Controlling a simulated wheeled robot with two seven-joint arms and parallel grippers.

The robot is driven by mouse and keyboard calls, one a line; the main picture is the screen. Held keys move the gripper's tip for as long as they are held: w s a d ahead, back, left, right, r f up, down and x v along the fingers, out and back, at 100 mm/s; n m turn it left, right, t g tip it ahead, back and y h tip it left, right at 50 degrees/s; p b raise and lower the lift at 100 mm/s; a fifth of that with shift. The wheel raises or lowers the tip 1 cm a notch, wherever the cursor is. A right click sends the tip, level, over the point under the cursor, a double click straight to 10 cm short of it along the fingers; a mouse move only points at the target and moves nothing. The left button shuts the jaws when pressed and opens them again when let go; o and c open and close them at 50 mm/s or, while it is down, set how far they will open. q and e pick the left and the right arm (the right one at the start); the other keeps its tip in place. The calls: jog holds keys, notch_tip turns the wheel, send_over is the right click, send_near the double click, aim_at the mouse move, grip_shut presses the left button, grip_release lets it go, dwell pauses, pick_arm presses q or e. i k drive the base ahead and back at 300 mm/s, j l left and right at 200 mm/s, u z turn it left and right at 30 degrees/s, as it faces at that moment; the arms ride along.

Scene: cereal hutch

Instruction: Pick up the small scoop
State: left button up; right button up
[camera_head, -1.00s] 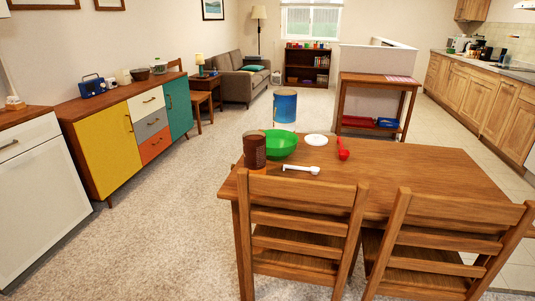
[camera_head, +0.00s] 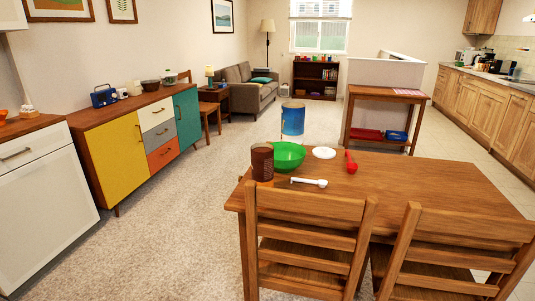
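Two scoop-like utensils lie on the wooden dining table (camera_head: 420,187). A white scoop (camera_head: 309,182) lies in front of the green bowl (camera_head: 288,156), near the table's front edge. A red scoop (camera_head: 351,162) lies farther right, beside a white plate or lid (camera_head: 324,153). Which of the two is the smaller is hard to tell. A brown canister (camera_head: 262,162) stands left of the bowl. A blue cylinder (camera_head: 292,118) shows beyond the table's far edge; what supports it is unclear. Neither of my grippers is in view.
Two wooden chairs (camera_head: 307,207) stand at the table's near side, between me and the scoops. A coloured sideboard (camera_head: 118,160) is along the left wall. Carpet (camera_head: 185,220) left of the table is clear. A console table (camera_head: 388,94) stands behind.

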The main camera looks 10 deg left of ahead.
aim_at(309, 183)
jog(key=i+j+z, duration=0.2)
jog(key=i+j, duration=0.2)
jog(key=j, duration=0.25)
jog(key=i+j+z, duration=0.15)
jog(key=j, duration=0.2)
jog(key=i+j+z, duration=0.1)
jog(key=j, duration=0.25)
jog(key=i+j+z, duration=0.1)
jog(key=j, duration=0.3)
jog(key=i+j+z, duration=0.1)
jog(key=i+j, duration=0.15)
jog(key=j, duration=0.15)
jog(key=i+j+z, duration=0.15)
jog(key=j, duration=0.25)
jog(key=j+z, duration=0.1)
jog(key=j, duration=0.3)
jog(key=i, duration=0.05)
